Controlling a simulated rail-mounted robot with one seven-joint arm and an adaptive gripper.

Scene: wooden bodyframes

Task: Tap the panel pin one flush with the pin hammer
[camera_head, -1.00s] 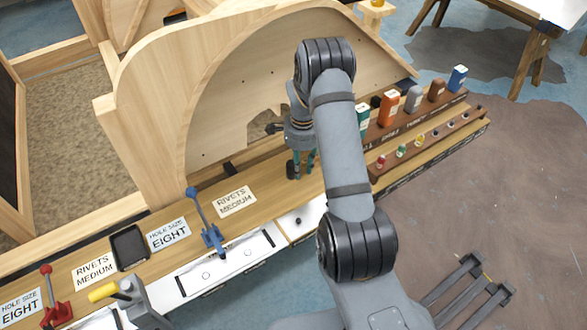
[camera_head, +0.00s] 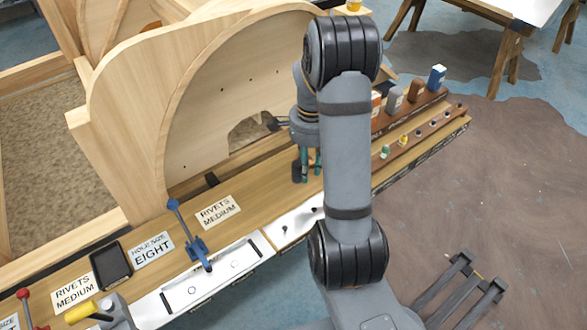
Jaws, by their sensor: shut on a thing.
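My gripper (camera_head: 311,168), with teal fingers, hangs pointing down over the wooden bench top, in front of the lower right of the curved wooden panel (camera_head: 225,105). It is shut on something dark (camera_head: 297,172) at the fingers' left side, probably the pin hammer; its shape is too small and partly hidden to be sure. Another dark piece (camera_head: 272,122) shows just left of the wrist, by the panel's cutout. Small dark dots (camera_head: 252,90) are on the panel's face; I cannot tell whether one is panel pin one. My arm hides part of the bench.
A blue-handled lever tool (camera_head: 190,235) stands on the bench at left, near paper labels (camera_head: 218,211) and a black tray (camera_head: 110,265). Small boxes and bottles (camera_head: 415,92) line a brown rack at right. Brown floor at right is largely open.

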